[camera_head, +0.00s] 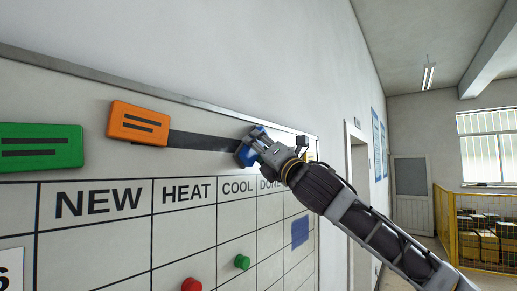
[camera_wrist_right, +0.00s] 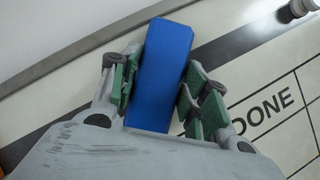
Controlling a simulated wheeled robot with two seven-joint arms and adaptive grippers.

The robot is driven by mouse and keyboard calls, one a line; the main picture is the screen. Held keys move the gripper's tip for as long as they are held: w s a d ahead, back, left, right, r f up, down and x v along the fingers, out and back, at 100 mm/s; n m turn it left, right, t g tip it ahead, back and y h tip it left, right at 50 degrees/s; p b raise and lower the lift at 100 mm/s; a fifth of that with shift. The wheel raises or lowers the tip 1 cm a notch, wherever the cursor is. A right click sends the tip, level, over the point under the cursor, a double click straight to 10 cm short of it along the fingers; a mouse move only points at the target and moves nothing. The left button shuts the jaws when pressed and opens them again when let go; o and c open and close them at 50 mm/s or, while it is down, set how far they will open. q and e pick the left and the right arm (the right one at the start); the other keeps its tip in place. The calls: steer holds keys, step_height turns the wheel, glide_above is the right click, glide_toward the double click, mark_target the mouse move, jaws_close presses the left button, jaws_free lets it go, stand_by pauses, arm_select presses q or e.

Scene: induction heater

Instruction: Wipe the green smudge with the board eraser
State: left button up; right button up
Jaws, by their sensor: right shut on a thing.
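My right gripper (camera_head: 263,146) is at the upper edge of the whiteboard (camera_head: 100,235), shut on a blue block-shaped eraser (camera_head: 246,152). In the right wrist view the blue eraser (camera_wrist_right: 160,75) stands between the green finger pads, close to the board face. It is at the right end of a dark strip on the board. An orange eraser (camera_head: 139,122) and a green eraser (camera_head: 40,147), both with black bars, sit farther left. I see no clear green smudge. A blue patch (camera_head: 300,231) is on the board under DONE. My left gripper is out of view.
The dark strip (camera_head: 203,141) runs right from the orange eraser. A green magnet (camera_head: 242,261) and a red magnet (camera_head: 191,285) sit on the board's grid. A doorway (camera_head: 360,180) and a yellow fence (camera_head: 485,232) stand to the right.

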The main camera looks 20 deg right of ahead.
steer(key=shift+s+d, duration=0.9)
steer(key=shift+s, duration=0.25)
steer(key=shift+s+d, duration=0.9)
steer(key=shift+s, duration=0.25)
steer(key=shift+s+d, duration=0.95)
steer(key=shift+s, duration=0.2)
